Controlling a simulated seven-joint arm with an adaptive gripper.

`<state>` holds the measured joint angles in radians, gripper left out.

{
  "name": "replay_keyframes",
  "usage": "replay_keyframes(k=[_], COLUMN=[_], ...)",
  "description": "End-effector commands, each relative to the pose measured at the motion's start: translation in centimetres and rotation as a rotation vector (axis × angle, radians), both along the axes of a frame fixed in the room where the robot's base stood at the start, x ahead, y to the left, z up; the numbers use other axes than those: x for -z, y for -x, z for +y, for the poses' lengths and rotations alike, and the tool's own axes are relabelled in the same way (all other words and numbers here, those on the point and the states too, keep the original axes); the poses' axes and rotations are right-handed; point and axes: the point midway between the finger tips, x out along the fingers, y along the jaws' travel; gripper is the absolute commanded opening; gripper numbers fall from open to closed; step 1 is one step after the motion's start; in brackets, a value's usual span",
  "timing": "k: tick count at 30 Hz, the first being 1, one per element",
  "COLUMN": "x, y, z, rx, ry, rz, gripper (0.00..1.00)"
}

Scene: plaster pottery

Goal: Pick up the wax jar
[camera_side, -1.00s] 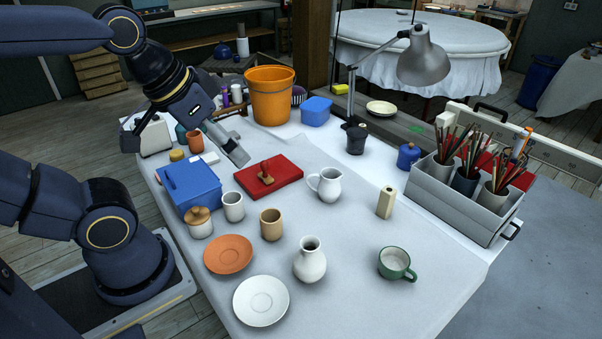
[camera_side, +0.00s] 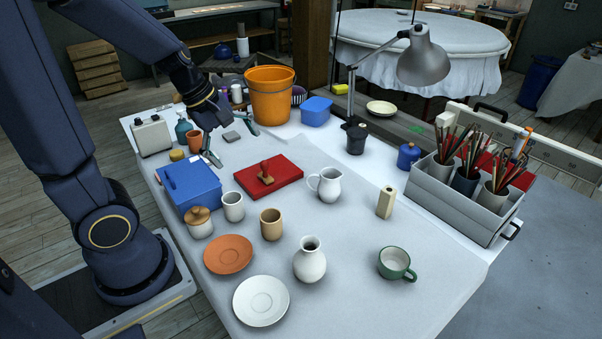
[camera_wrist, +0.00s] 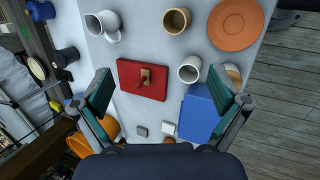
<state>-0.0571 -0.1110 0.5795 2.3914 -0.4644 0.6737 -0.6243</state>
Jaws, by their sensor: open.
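No label marks the wax jar, and I cannot tell which jar it is. A pale jar with a wooden lid (camera_side: 199,222) stands at the front left, beside the blue box; in the wrist view its lid (camera_wrist: 234,72) is partly hidden behind a finger. A blue lidded jar (camera_side: 409,157) stands at the right, near the pencil tray. My gripper (camera_side: 228,142) is open and empty above the back left of the table, pointing down. In the wrist view my gripper (camera_wrist: 160,78) has its fingers wide apart, with the red board seen below between them.
The blue box (camera_side: 190,186), red board with a wooden stamp (camera_side: 283,178), white cup (camera_side: 233,206) and tan cup (camera_side: 271,224) crowd the left. The orange bucket (camera_side: 270,96) stands behind my gripper.

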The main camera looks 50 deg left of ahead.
Motion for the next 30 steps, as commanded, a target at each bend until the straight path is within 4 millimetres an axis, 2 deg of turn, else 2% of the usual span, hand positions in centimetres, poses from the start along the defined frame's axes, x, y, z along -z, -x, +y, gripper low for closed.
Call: replay_keyframes(k=[1, 3, 6, 9, 12, 17, 24, 30], x=[2.4, 5.0, 7.8, 9.4, 10.3, 12.4, 18.0, 21.4], y=[0.9, 2.5, 5.4, 8.0, 9.5, 10.0, 10.1, 9.9], z=[2.5, 5.7, 9.1, 10.9, 11.6, 11.6, 11.6, 11.6], rx=[-0.148, -0.335, -0.514, -0.601, -0.631, -0.637, -0.636, -0.631], ry=[0.025, 0.037, 0.019, -0.007, -0.021, -0.022, -0.019, -0.021], rz=[0.077, 0.162, 0.265, 0.348, 0.401, 0.422, 0.421, 0.417], gripper=[0.98, 0.98, 0.98, 0.98, 0.98, 0.98, 0.98, 0.98])
